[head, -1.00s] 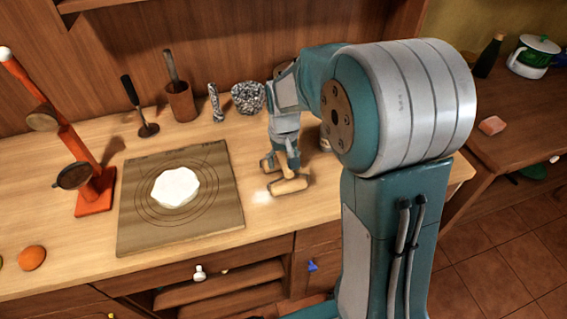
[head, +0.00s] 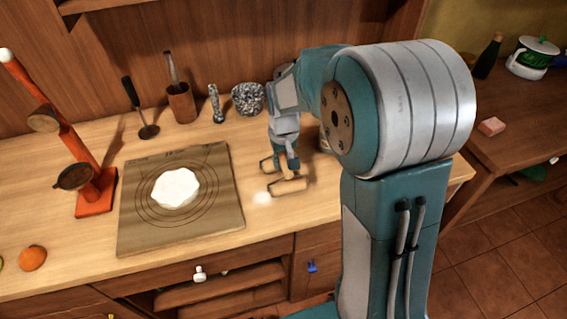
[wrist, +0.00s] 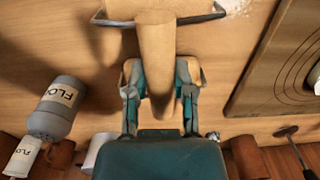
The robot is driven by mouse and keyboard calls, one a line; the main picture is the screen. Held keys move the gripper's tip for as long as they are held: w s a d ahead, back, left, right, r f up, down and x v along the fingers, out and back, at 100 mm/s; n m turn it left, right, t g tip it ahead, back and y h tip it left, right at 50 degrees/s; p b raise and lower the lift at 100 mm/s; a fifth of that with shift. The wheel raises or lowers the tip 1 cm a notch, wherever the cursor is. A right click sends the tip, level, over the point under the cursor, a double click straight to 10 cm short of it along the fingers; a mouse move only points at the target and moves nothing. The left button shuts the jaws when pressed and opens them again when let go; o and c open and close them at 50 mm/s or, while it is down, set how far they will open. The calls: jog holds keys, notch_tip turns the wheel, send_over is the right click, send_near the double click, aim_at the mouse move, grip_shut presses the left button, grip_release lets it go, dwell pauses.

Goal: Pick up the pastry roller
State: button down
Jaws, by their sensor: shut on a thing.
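The pastry roller (head: 289,187) is pale wood, with a larger roller nearer me and a smaller roller end on the far side. It is at the counter right of the board. My gripper (head: 286,165) points down over its middle. In the wrist view, the roller's wooden handle (wrist: 157,50) runs between the two fingers of my gripper (wrist: 160,88), which is shut on it. I cannot tell whether the roller is clear of the counter.
The pastry board (head: 135,230) with white dough (head: 175,188) lies to the left. A mortar-like speckled bowl (head: 248,98) and a wooden utensil cup (head: 181,103) stand behind. A grey flour bottle (wrist: 55,110) is close beside my gripper. The counter's front edge is near.

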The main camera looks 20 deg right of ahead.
jog(key=shift+s+f, duration=0.2)
jog(key=shift+f, duration=0.1)
